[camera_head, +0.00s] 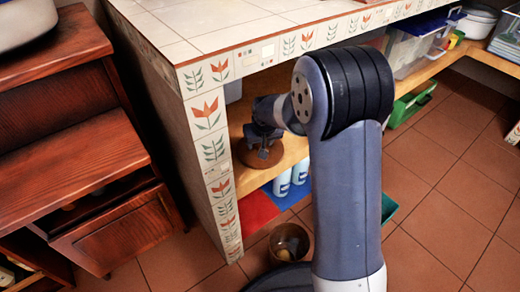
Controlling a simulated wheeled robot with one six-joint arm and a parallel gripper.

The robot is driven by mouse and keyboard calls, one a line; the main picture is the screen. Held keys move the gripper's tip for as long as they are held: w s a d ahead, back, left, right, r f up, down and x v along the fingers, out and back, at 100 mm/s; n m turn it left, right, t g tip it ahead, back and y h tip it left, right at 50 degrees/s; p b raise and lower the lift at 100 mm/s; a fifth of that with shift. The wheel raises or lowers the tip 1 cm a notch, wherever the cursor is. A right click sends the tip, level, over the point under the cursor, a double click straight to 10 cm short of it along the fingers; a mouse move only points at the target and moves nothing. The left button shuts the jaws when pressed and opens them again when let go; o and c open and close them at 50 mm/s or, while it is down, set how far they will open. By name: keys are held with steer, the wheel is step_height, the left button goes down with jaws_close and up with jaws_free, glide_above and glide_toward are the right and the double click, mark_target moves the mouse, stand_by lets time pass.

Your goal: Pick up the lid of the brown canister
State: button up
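The brown canister (259,157) stands on the wooden shelf under the tiled counter, near its left end. It shows as a round brown shape seen from above. My gripper (262,138) is reached in under the counter edge and is right over the canister's top. The lid and the fingertips are small and dark here, and my gripper covers part of the top. I cannot tell whether the fingers touch the lid or whether they are open or shut.
The tiled counter (200,35) overhangs the shelf (290,150), with its side wall (215,165) close on the left. White-blue bottles (282,183) stand below the shelf. A dark bowl (289,240) sits on the floor. Clear plastic bins (415,50) stand on the shelf to the right.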

mark_target(260, 145)
steer(key=c, duration=0.9)
steer(key=shift+r, duration=0.15)
steer(key=shift+r, duration=0.25)
step_height(260, 145, up, 3)
steer(key=shift+r+p, duration=0.1)
steer(key=shift+p, duration=1.15)
steer(key=s+d+p, duration=0.2)
steer(key=s, duration=0.7)
steer(key=s+d+p, duration=0.1)
steer(key=s+d, duration=0.1)
steer(key=s, duration=0.6)
steer(key=w+d+r+m+p, duration=0.1)
steer(key=w+d+r+m, duration=0.1)
steer(key=w+d+r, duration=0.5)
steer(key=shift+h, duration=0.4)
steer(key=r+p, duration=0.6)
steer(key=p, duration=0.4)
steer(key=r+p, duration=0.7)
steer(key=p, duration=0.4)
steer(key=d+r+p, duration=0.1)
steer(key=r+p, duration=0.6)
steer(key=p, duration=0.4)
steer(key=shift+s+r, duration=0.1)
steer(key=shift+s, duration=0.25)
